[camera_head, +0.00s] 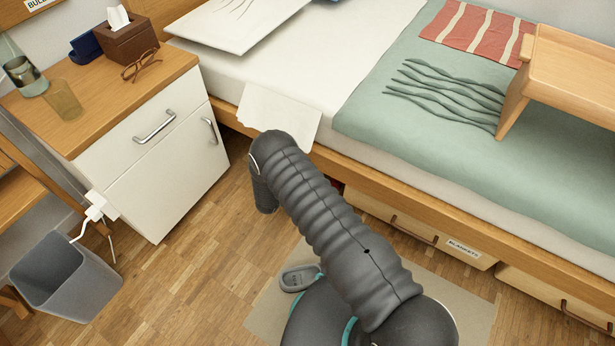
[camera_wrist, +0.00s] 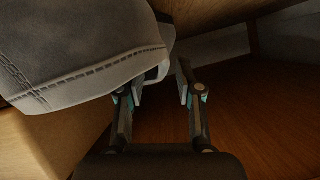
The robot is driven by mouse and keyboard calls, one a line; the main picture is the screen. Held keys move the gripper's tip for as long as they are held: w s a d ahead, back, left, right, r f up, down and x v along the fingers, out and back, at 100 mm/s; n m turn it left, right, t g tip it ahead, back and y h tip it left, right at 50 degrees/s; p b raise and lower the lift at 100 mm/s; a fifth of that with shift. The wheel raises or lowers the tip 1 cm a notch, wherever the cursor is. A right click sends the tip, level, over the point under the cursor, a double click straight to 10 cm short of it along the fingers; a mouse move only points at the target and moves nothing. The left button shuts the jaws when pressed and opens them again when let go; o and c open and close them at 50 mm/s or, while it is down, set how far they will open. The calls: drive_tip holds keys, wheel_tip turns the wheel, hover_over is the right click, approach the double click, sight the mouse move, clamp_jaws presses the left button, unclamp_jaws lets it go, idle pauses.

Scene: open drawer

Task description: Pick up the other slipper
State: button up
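In the wrist view a large grey fabric thing with a stitched seam, which looks like a slipper (camera_wrist: 75,55), fills the upper left. My gripper (camera_wrist: 162,93) is open, its fingers apart; the left finger is close beside the slipper's edge, and I cannot tell whether it touches. Part of the grey edge shows beyond the gap. In the head view one grey slipper (camera_head: 299,278) lies on the beige mat (camera_head: 265,318), left of my arm's base. My gripper is hidden in the head view, where my arm bends down beside the bed; the slipper near it is hidden there too.
The bed's wooden side rail (camera_head: 420,205) runs along the right, with drawers (camera_head: 420,232) under it. A white cabinet (camera_head: 165,165) stands left and a grey bin (camera_head: 65,280) lower left. A wooden surface (camera_wrist: 215,12) is overhead in the wrist view.

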drive_tip(key=shift+x, duration=2.35)
drive_tip(key=shift+r, duration=0.1)
clamp_jaws()
drive_tip(key=shift+r, duration=0.15)
